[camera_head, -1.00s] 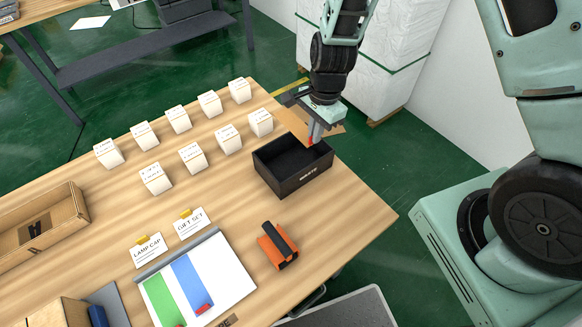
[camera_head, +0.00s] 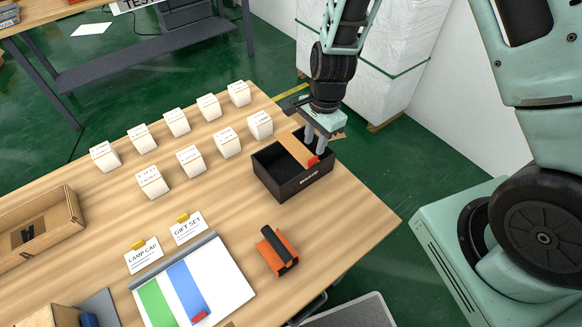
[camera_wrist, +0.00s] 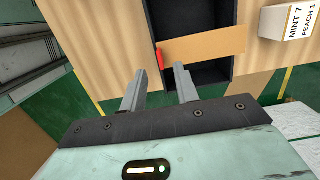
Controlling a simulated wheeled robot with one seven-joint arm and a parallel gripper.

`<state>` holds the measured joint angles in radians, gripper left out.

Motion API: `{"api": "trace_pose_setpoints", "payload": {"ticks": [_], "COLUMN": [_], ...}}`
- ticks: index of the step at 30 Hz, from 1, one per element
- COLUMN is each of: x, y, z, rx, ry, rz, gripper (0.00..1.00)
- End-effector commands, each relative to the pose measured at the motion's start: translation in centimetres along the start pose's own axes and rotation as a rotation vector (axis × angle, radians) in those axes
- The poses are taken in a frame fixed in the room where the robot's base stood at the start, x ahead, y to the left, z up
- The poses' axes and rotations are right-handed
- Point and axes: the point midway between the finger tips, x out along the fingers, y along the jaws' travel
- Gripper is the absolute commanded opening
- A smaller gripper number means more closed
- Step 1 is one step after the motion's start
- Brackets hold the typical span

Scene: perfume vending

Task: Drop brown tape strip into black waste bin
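The brown tape strip (camera_head: 296,149) with a red end tab lies flat across the top of the black waste bin (camera_head: 302,188) in the head view. In the wrist view the strip (camera_wrist: 208,45) spans the opening of the bin (camera_wrist: 190,18), with its red tab near the left fingertip. I cannot tell whether it rests on the rims or is falling. My gripper (camera_head: 318,143) is above the bin's right side.
White boxes (camera_head: 190,161) stand in rows left of the bin. An orange and black tape dispenser (camera_head: 277,250) is in front of it. A board with green and blue strips (camera_head: 195,285) and a wooden tray (camera_head: 40,232) lie further left. Table is clear around the dispenser.

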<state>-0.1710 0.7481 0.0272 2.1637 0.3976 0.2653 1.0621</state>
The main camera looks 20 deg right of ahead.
Motion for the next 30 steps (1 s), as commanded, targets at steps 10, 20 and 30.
{"api": "trace_pose_setpoints", "payload": {"ticks": [10, 20, 30], "x": [-5.7, -13.2, -16.9], "y": [-0.1, -0.1, 0.0], "z": [0.0, 0.0, 0.0], "rx": [-0.002, -0.001, 0.000], "ry": [0.002, 0.001, 0.001], "rz": [-0.008, -0.007, -0.001], "gripper": [0.31, 0.31, 0.31]}}
